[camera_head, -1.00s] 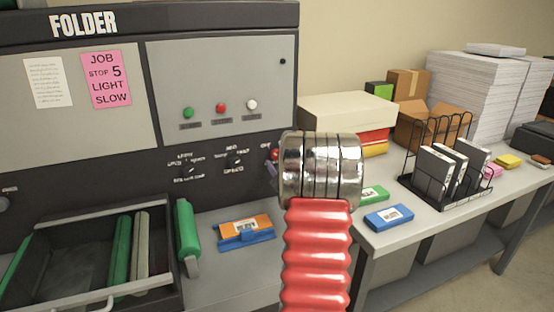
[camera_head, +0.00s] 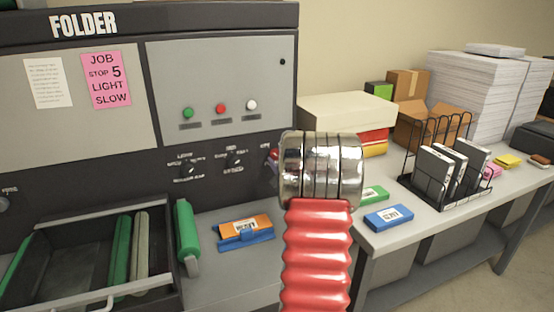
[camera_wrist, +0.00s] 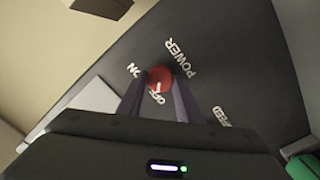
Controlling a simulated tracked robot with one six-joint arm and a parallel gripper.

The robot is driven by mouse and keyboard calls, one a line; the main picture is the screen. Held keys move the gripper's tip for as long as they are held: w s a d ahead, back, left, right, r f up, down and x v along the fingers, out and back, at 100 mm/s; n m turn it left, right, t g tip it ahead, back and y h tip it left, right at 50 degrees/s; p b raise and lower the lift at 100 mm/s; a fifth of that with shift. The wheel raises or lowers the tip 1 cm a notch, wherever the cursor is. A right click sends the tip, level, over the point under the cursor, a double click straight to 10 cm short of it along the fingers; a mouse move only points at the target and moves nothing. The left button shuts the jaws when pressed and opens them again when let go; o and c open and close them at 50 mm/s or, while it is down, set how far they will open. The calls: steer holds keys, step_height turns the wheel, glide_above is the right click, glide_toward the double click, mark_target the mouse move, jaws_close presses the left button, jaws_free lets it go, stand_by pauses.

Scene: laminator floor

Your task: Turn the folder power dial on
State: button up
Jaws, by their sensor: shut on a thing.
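The folder power dial (camera_wrist: 159,79) is a red round knob on the dark panel, with POWER, ON and OFF lettering around it in the wrist view. Its white mark points down toward the OFF lettering. My gripper (camera_wrist: 159,88) is shut on the dial, one finger on each side. In the head view the dial's red edge (camera_head: 274,155) shows just left of my arm, which hides most of it and the fingers. The folder (camera_head: 200,60) is the large grey and dark machine at left.
Two black dials (camera_head: 235,160) sit left of the power dial, below green, red and white buttons (camera_head: 221,107). An open tray (camera_head: 90,255) of rollers, an orange and blue box (camera_head: 245,229) and a table (camera_head: 450,215) with boxes and paper stacks stand nearby.

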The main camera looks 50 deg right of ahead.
steer(key=shift+w+a+f, duration=0.1)
steer(key=shift+f, duration=0.1)
steer(key=m, duration=0.8)
steer(key=shift+m+y, duration=0.4)
steer(key=m, duration=0.8)
steer(key=shift+y, duration=0.3)
steer(key=o, duration=1)
steer(key=shift+d+r, duration=0.1)
steer(key=shift+d, duration=0.1)
steer(key=shift+o, duration=0.2)
